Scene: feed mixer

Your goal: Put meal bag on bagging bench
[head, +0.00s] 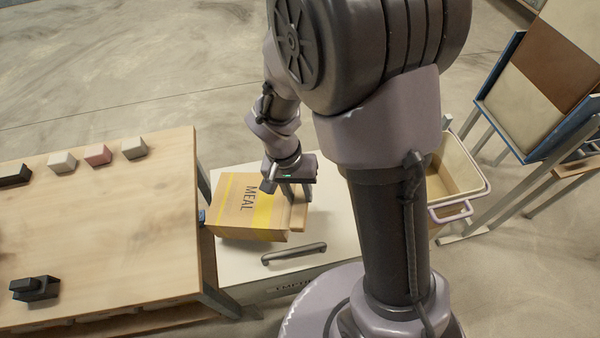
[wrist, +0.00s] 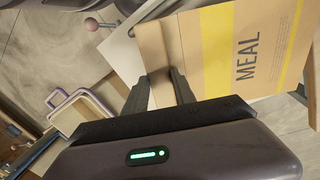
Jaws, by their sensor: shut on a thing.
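The meal bag (head: 238,205) is a tan paper bag with yellow bands and the word MEAL. In the head view it lies over the white top, its left end close to the wooden bench's right edge. I cannot tell whether it touches the white top. My gripper (head: 296,192) is shut on the folded end of the bag, at its right side. In the wrist view the two dark fingers (wrist: 158,80) pinch this fold and the bag (wrist: 255,45) extends to the right. A wooden-topped bench (head: 110,225) stands at the left; no label on it shows.
The white-topped unit (head: 320,226) has a dark handle (head: 294,254) and partly hidden lettering on its front. Several small blocks (head: 98,155) and a black object (head: 35,288) sit on the wooden bench; its middle is clear. A cream bin (head: 465,170) and a blue-framed board (head: 540,85) stand right.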

